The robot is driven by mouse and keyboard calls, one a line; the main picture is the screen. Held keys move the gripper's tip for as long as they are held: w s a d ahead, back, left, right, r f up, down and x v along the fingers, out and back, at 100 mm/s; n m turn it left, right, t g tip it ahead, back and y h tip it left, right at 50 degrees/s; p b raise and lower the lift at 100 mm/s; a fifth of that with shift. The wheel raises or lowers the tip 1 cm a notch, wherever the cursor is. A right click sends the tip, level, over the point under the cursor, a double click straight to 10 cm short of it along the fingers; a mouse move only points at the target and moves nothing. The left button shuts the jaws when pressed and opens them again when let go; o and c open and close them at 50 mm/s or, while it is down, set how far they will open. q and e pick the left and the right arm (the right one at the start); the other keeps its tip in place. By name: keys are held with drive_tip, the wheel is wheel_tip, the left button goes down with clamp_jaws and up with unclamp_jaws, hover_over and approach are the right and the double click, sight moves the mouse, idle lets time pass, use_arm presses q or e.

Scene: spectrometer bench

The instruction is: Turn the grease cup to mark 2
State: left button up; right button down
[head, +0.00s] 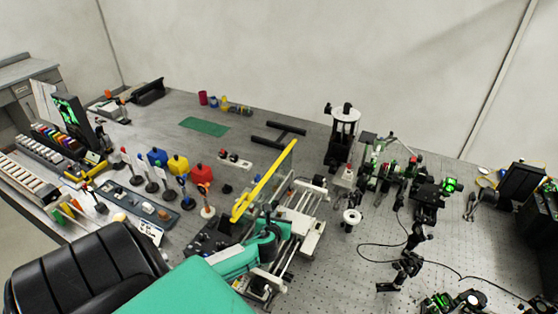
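My teal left arm comes in from the bottom, and its dark gripper (268,238) is over the near end of a grey machine with long rails (302,212). The fingers are small and dark against the machine, so I cannot tell whether they are open or shut, or whether they touch anything. I cannot make out the grease cup or its marks with certainty; it is too small or hidden in this view. My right gripper is not in view.
A long yellow bar (265,182) slants up beside the machine. Blue, yellow and red pieces (201,174) stand to its left. An optics assembly (395,172) and loose cables are to the right. A black padded chair (85,272) is at lower left.

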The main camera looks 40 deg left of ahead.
use_arm(q)
drive_tip(key=o, duration=0.3)
drive_tip(key=shift+o, duration=0.3)
drive_tip(key=b+v, duration=0.3)
drive_tip(key=v, duration=0.9)
drive_tip(key=shift+s+d+b, duration=0.15)
drive_tip(key=shift+s+b, duration=0.05)
drive_tip(key=shift+b, duration=0.15)
drive_tip(key=shift+s+d+r, duration=0.3)
drive_tip(key=shift+s+r, duration=0.1)
drive_tip(key=shift+s, duration=0.15)
drive_tip(key=shift+f, duration=0.1)
